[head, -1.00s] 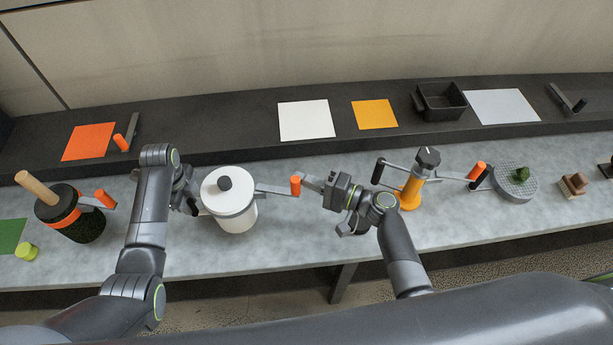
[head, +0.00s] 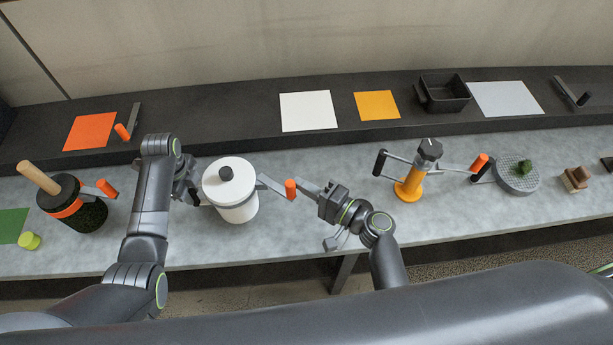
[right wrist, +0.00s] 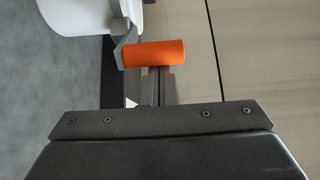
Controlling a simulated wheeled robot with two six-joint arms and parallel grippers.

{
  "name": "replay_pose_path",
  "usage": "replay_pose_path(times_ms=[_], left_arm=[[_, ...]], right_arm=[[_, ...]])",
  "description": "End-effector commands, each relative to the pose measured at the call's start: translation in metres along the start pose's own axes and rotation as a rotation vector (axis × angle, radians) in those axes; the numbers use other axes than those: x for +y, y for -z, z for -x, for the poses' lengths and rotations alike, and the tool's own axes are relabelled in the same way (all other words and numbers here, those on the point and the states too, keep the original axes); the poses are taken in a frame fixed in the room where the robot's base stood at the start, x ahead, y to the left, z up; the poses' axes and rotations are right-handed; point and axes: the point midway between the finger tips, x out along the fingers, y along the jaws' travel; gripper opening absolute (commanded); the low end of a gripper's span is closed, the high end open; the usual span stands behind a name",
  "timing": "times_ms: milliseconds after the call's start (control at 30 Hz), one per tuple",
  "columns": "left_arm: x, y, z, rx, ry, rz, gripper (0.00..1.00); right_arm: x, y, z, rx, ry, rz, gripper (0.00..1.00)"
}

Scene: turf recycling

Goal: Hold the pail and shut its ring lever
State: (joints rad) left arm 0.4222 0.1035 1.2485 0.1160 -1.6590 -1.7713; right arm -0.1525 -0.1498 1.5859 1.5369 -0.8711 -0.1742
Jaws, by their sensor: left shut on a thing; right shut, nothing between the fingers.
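The pail (head: 238,212) is white and stands upright on the grey bench, with a white lid, a dark knob and a grey ring round its top. The ring lever (head: 272,185) sticks out to the right and ends in an orange grip (head: 291,189). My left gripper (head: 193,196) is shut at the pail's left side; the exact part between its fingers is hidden. My right gripper (head: 308,189) is shut and empty, its tips close against the right side of the orange grip. In the right wrist view, the orange grip (right wrist: 155,53) lies across the fingertips, with the pail (right wrist: 75,15) beyond.
A dark jar (head: 88,213) with an orange band and wooden handle stands left. An orange stand with arms (head: 410,188) and a round grey disc (head: 516,176) are to the right. A black bin (head: 443,95) and coloured sheets lie on the raised back shelf.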

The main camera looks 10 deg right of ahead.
Motion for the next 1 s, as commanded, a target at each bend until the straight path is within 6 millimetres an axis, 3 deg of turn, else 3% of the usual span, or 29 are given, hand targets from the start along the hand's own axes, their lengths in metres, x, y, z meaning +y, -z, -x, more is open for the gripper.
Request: replay_pose_path(times_ms=[400, 1000], left_arm=[[0.000, 0.000, 0.000, 0.000, 0.001, 0.001, 0.00], [0.000, 0.000, 0.000, 0.000, 0.001, 0.001, 0.00]], right_arm=[[0.000, -0.023, 0.002, -0.001, 0.000, -0.001, 0.00], [0.000, -0.025, 0.002, -0.001, 0.000, 0.000, 0.00]])
